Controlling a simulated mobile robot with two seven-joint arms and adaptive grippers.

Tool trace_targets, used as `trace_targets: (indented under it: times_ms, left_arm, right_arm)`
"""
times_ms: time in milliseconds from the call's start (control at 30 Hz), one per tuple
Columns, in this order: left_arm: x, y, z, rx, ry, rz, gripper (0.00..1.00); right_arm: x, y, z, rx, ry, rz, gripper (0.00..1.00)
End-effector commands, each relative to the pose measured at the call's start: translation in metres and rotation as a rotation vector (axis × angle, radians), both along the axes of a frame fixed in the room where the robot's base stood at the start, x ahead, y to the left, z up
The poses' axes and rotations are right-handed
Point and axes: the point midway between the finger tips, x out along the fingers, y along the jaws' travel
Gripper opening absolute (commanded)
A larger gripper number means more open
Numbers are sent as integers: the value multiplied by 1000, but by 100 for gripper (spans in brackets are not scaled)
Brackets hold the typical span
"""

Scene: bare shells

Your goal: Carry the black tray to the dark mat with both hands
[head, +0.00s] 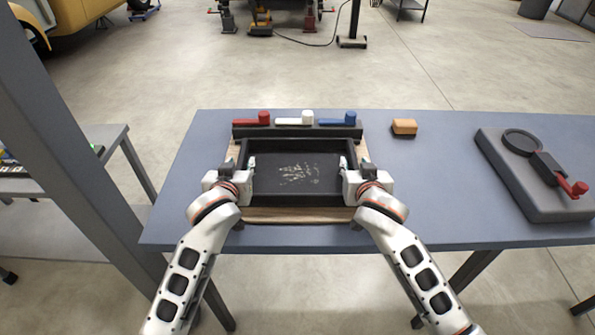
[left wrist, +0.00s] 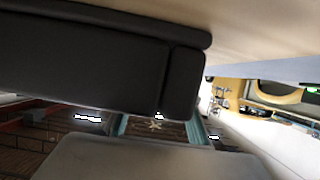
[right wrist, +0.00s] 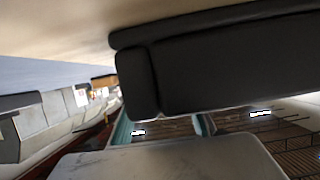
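The black tray (head: 297,199) stands in the left half of the blue-grey table, over a wooden board, with small pale marks or pieces on its floor. My left gripper (head: 250,165) is at its left wall, and my right gripper (head: 345,164) is at its right wall. Both reach inward at the rim. The tray's dark outer wall fills much of the left wrist view (left wrist: 85,60) and the right wrist view (right wrist: 230,65). It hides the fingertips, so their closure is unclear. I cannot make out a separate dark mat.
The wooden board (head: 300,214) shows around the tray. Behind it, a dark rack (head: 297,133) carries red, white and blue pieces. An orange-brown block (head: 404,127) and a grey device with a red knob (head: 530,185) stand to the right.

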Motion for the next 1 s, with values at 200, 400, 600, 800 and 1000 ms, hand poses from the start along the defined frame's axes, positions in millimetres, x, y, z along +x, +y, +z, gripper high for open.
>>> trace_targets:
  times_ms: [200,400,600,800,1000]
  left_arm:
    - [0,0,0,0,0,0,11]
    - [0,0,0,0,0,0,0]
    - [0,0,3,-1,-5,-1,0]
    - [0,0,6,-1,-6,-1,0]
    - [1,0,18,-1,-9,-1,0]
  right_arm:
    - [0,0,0,0,0,0,11]
    - [0,0,0,0,0,-1,0]
    - [0,0,2,1,-4,0,0]
    - [0,0,6,1,-5,-1,0]
    - [1,0,17,1,-8,-1,0]
